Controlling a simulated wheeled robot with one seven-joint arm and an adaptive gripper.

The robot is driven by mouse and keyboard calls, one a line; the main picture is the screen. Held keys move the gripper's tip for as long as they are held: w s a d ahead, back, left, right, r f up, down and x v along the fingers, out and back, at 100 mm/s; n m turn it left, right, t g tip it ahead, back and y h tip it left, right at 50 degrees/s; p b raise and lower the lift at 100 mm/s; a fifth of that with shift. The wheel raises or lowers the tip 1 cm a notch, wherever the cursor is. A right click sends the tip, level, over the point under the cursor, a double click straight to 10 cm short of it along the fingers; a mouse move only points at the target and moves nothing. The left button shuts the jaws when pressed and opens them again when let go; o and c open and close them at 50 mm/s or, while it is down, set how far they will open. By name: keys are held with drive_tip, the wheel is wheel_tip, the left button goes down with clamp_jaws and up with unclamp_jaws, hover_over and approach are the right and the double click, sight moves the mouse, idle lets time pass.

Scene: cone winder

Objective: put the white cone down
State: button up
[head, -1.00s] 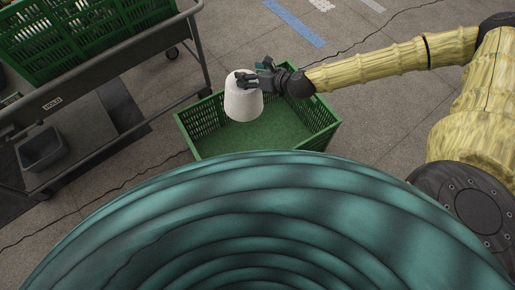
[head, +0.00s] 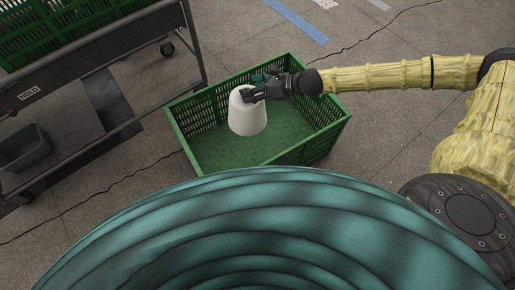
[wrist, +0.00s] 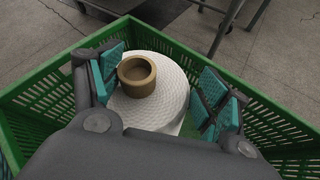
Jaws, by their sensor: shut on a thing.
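The white cone (head: 248,118) is upright, its narrow end up, within the outline of the green crate (head: 185,140). My gripper (head: 247,95) is shut on its upper part. In the wrist view, the cone (wrist: 172,112) shows a brown tube end (wrist: 136,76) at its top, and the teal-padded fingers of my gripper (wrist: 162,88) lie on both sides of it. The crate's slatted wall (wrist: 272,128) surrounds the cone there. The cone's lower edge appears over the crate's green floor; I cannot tell whether it touches.
A grey cart marked HOLD (head: 100,68) stands at the left, with a green crate (head: 70,22) on top and a dark bin (head: 26,148) below. The held cone's crate looks otherwise empty. A blue floor stripe (head: 297,21) lies behind.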

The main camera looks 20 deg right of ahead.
drive_tip(key=shift+w+d+f+n+g+y+b, duration=0.15)
drive_tip(key=shift+f+n+g+b, duration=0.25)
drive_tip(key=shift+f+b, duration=0.95)
drive_tip(key=shift+d+f+n+g+y+b, duration=0.25)
drive_tip(key=shift+f+n+b, duration=0.15)
drive_tip(key=shift+f+b, duration=1)
drive_tip(key=shift+w+d+f+n+g+y+b, duration=0.15)
drive_tip(key=shift+f+n+g+b, duration=0.25)
drive_tip(key=shift+f+b, duration=0.95)
drive_tip(key=f+b, duration=0.1)
drive_tip(key=b, duration=0.2)
drive_tip(key=f+n+g+b, duration=0.1)
drive_tip(key=shift+d+f+y, duration=0.25)
drive_tip(key=shift+d+f, duration=0.05)
drive_tip(key=f+b, duration=0.1)
drive_tip(key=b, duration=0.1)
drive_tip(key=d+f+g+b, duration=0.1)
drive_tip(key=b, duration=0.1)
drive_tip(key=shift+w+f+n, duration=0.1)
drive_tip(key=shift+n, duration=0.3)
drive_tip(key=a+b, duration=0.1)
drive_tip(key=s+a+b, duration=0.1)
drive_tip(key=b, duration=0.1)
drive_tip(key=shift+a+f+t, duration=0.1)
drive_tip(key=shift+a+t, duration=0.15)
wheel_tip(320, 180, down, 9)
drive_tip(key=b, duration=0.5)
drive_tip(key=shift+f+b, duration=0.2)
drive_tip(key=shift+b, duration=0.2)
drive_tip(key=shift+f, duration=0.1)
